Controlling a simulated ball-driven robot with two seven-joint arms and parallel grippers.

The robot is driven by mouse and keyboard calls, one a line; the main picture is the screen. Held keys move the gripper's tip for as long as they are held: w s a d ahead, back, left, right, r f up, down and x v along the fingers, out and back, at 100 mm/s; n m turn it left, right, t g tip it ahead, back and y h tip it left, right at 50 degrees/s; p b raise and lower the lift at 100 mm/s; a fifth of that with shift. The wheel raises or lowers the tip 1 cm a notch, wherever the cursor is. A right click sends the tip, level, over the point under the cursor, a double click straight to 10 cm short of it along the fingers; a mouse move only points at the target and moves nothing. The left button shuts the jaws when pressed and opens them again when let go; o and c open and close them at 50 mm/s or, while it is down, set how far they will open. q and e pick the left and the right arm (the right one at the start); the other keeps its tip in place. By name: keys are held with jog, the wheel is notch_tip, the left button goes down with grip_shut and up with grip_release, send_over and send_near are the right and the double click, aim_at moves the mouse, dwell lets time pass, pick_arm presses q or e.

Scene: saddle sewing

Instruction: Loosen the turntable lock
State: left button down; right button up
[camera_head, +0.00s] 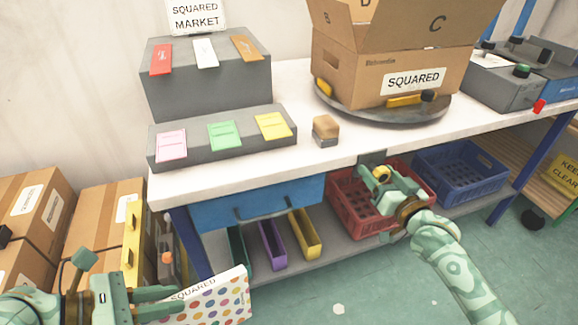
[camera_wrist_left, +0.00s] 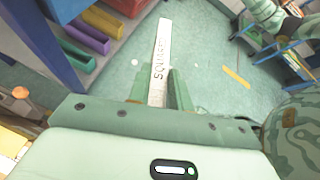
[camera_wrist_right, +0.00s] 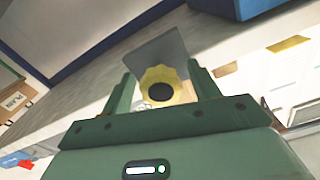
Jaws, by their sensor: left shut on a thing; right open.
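A yellow lock knob (camera_head: 381,173) with a dark centre sits by a grey plate (camera_head: 371,157) at the front edge of the workbench. The turntable (camera_head: 440,114) is a dark round disc on the bench. My right gripper (camera_head: 384,186) is open at the knob. In the right wrist view the knob (camera_wrist_right: 160,86) lies between the spread fingers (camera_wrist_right: 163,85), with no clear contact. My left gripper (camera_head: 165,302) is shut on a flat white dotted package (camera_head: 213,300) marked SQUARED. Its narrow edge (camera_wrist_left: 160,60) shows in the left wrist view.
An open cardboard box (camera_head: 385,75) stands on the turntable. A small brown-topped block (camera_head: 326,131) and grey card stands (camera_head: 222,135) are on the bench (camera_head: 300,165). Red (camera_head: 345,200) and blue (camera_head: 460,175) crates sit below. Cartons (camera_head: 30,225) stand at left.

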jog(key=shift+r, duration=0.1)
jog(key=c, duration=1)
